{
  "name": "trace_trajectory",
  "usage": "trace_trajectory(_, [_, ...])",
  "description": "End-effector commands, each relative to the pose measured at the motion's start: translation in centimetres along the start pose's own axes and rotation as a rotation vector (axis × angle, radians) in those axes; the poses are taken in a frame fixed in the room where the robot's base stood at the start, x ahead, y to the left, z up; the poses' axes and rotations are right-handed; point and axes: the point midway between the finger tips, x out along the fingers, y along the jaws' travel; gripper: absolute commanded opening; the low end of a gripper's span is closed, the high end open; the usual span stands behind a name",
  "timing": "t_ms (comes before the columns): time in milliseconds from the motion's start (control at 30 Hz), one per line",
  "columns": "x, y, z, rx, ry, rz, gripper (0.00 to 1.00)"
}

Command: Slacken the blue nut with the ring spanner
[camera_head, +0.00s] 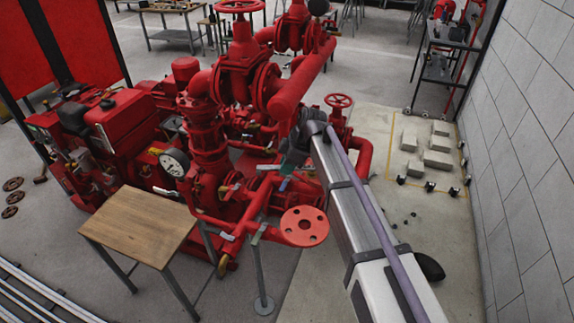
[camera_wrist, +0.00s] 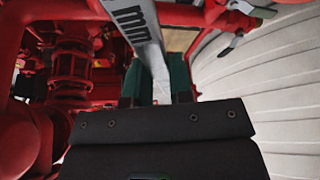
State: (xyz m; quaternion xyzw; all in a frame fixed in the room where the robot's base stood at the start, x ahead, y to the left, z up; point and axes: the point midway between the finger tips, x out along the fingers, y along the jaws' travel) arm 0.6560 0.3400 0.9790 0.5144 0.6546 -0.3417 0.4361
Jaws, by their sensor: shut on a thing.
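My gripper (camera_wrist: 157,88) is shut on the ring spanner (camera_wrist: 136,22), a flat silver-grey bar with dark markings. In the wrist view the spanner runs from between the green jaws up out of the top edge, so its far end is not in view. In the head view my arm reaches in from the lower right to the red pump pipework, and my gripper (camera_head: 287,172) is small and partly hidden there. I cannot make out the blue nut in either view. Whether the spanner touches a nut cannot be told.
Red pump pipes and valves (camera_head: 238,75) crowd around my gripper. A red round flange (camera_head: 304,226) stands just below it. A wooden-topped table (camera_head: 140,225) is at the lower left.

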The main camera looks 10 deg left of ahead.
Motion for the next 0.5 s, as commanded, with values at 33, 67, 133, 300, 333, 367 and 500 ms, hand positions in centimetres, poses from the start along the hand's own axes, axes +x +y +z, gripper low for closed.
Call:
trace_trajectory(33, [0.2, 0.0, 0.1, 0.0, 0.0, 0.0, 0.0])
trace_trajectory(67, [0.3, 0.0, 0.1, 0.0, 0.0, 0.0, 0.0])
trace_trajectory(133, [0.5, 0.0, 0.2, 0.0, 0.0, 0.0, 0.0])
trace_trajectory(300, [0.9, 0.0, 0.4, 0.0, 0.0, 0.0, 0.0])
trace_trajectory(333, [0.9, 0.0, 0.4, 0.0, 0.0, 0.0, 0.0])
trace_trajectory(367, [1.0, 0.0, 0.4, 0.0, 0.0, 0.0, 0.0])
trace_trajectory(500, [1.3, 0.0, 0.6, 0.0, 0.0, 0.0, 0.0])
